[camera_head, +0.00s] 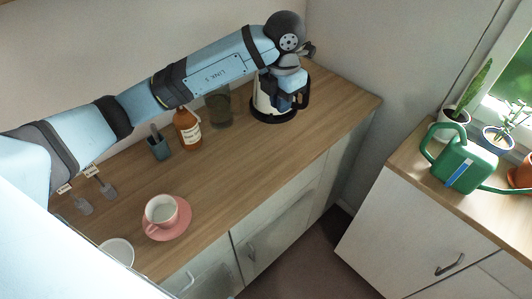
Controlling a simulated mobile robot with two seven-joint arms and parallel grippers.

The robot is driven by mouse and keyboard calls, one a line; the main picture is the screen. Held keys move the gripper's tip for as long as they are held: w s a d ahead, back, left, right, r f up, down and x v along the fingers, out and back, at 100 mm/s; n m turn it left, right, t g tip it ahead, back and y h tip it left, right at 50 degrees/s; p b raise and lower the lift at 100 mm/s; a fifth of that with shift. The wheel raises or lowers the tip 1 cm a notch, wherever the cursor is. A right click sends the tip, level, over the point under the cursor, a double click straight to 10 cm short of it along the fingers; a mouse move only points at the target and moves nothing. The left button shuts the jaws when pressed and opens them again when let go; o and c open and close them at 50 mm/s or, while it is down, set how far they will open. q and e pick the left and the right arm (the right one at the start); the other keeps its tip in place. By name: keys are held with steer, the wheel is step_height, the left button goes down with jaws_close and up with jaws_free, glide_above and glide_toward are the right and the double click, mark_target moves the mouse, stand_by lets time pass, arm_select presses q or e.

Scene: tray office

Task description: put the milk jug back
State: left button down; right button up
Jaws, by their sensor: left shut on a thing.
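My left arm reaches in from the left, and its gripper (287,101) points down at the far end of the wooden counter. The gripper is shut and overlaps a pale jug-like vessel (262,97) with a black base and a dark handle on its right. The gripper hides much of this vessel. I cannot tell for sure that it is the milk jug, or whether its base rests on the counter. My right gripper is not in view.
Along the wall stand a dark glass jar (219,107), a brown bottle (187,131) and a grey holder (159,149). A white bowl (117,250) sits at the near left. The counter (255,160) is clear in the middle. A green watering can (463,165) stands on the right cabinet.

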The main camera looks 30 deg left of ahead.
arm_select(q)
steer(key=shift+w+a+f+n, duration=0.1)
steer(key=shift+w+f+n, duration=0.25)
steer(key=shift+f, duration=3.05)
steer(key=shift+w+a+f+n, duration=0.1)
steer(key=shift+f+n, duration=0.5)
steer(key=shift+f, duration=2.75)
steer(key=shift+w+a+f+n, duration=0.1)
steer(key=shift+w+f+n, duration=0.25)
steer(key=shift+f, duration=3.05)
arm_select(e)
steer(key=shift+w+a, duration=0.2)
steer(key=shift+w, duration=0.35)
arm_select(q)
steer(key=shift+s+f, duration=0.1)
steer(key=shift+f, duration=0.15)
steer(key=c, duration=1.2)
jaws_free()
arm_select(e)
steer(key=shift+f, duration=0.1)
arm_select(q)
steer(key=shift+r, duration=0.2)
